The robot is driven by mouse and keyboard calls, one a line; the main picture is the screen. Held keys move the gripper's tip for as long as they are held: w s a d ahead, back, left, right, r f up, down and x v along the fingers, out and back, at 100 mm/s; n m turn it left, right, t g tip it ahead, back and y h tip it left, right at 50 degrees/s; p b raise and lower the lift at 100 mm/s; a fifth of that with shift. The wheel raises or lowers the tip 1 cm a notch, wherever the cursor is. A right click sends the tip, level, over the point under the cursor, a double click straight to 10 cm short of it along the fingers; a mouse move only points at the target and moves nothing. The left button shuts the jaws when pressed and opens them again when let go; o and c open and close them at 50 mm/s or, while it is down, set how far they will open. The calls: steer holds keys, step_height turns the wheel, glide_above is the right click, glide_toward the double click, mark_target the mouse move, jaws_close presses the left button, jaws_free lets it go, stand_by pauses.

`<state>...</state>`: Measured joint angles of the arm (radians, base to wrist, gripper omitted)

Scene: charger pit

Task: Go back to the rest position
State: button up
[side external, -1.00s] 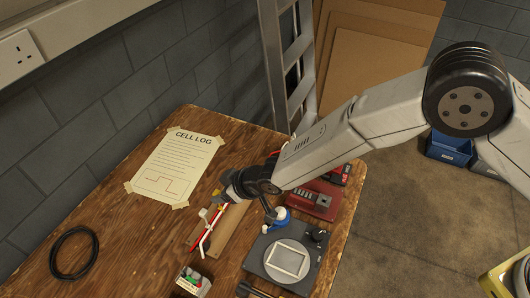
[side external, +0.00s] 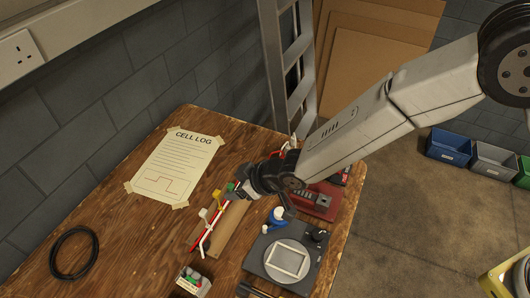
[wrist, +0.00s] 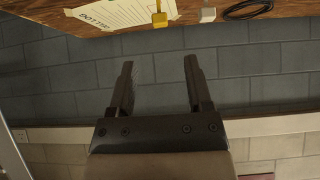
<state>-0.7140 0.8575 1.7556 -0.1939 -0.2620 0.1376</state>
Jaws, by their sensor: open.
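My gripper (side external: 240,190) is above the wooden workbench (side external: 110,225), near the far end of a wooden strip with a red edge (side external: 232,226). In the wrist view my gripper (wrist: 158,66) is open, with nothing between its two dark fingers. A yellow connector (side external: 217,195), a white connector (side external: 203,213) and a small green piece (side external: 231,186) stand along the strip. The wrist view looks toward the grey block wall, with the bench edge at the top. There the yellow connector (wrist: 160,20) and a white connector (wrist: 208,14) show apart from the fingers.
A dark device with a round plate (side external: 288,258), a blue-and-white bottle (side external: 278,218) and a red case (side external: 322,203) are right of the strip. The cell log sheet (side external: 172,165) and a black cable coil (side external: 73,253) lie left. A ladder (side external: 290,65) stands behind the bench.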

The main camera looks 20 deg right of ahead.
steer(key=d+r+m+h, duration=0.2)
steer(key=d+r, duration=0.1)
steer(key=d, duration=0.8)
steer(key=d+r+m+h, duration=0.2)
steer(key=d+r, duration=0.2)
steer(key=d, duration=0.7)
steer(key=s+d+r+m+g+h, duration=0.2)
steer(key=s+d+m, duration=0.3)
steer(key=s+d, duration=1)
steer(key=shift+d+r+g, duration=0.2)
steer(key=shift+d+g, duration=0.65)
steer(key=shift+g, duration=0.05)
